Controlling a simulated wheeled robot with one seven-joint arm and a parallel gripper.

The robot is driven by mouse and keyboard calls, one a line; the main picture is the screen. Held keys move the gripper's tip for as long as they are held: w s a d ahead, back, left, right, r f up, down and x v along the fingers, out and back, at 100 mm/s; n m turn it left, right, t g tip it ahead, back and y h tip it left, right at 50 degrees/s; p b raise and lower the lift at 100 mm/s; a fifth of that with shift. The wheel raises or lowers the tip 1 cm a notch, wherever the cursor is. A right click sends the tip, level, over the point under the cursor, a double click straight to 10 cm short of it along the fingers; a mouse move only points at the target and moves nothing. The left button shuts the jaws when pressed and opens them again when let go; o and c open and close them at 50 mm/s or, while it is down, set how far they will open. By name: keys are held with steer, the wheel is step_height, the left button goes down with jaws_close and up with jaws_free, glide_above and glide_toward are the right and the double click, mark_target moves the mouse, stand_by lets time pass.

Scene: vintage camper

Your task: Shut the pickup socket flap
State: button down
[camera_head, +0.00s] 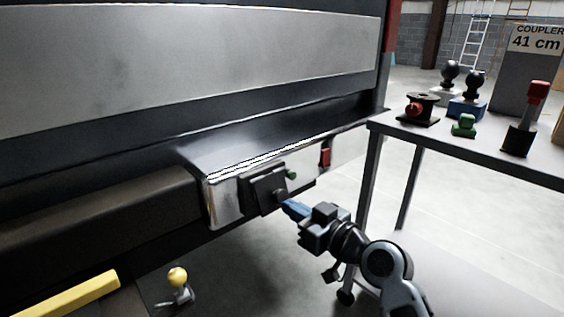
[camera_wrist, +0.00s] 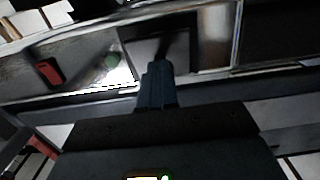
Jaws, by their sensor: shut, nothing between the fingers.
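The pickup's socket (camera_head: 263,190) is a dark square unit on the chrome rear bumper, with a small grey round part at its lower right. In the wrist view the socket (camera_wrist: 143,48) is a dark square frame straight ahead of the fingers. I cannot clearly tell the flap from the housing, nor how far it stands open. My gripper (camera_head: 290,207) has blue fingers, shut and empty, pointing at the socket's lower right. In the wrist view my gripper (camera_wrist: 155,68) overlaps the socket's lower edge; whether it touches is unclear.
A green knob (camera_head: 291,174) and a red part (camera_head: 325,157) sit on the bumper (camera_head: 224,204) right of the socket. A grey table (camera_head: 480,155) with hitch balls and other fittings stands at the right. A yellow ball on a mount (camera_head: 178,277) is low at the left.

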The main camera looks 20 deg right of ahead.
steer(key=shift+w+a+f+b, duration=0.15)
steer(key=shift+w+f+b, duration=0.25)
steer(key=shift+f+b, duration=0.2)
steer(key=shift+w+a+f+b, duration=0.15)
steer(key=shift+w+f+b, duration=0.3)
steer(key=shift+b, duration=0.2)
steer(key=shift+f, duration=0.1)
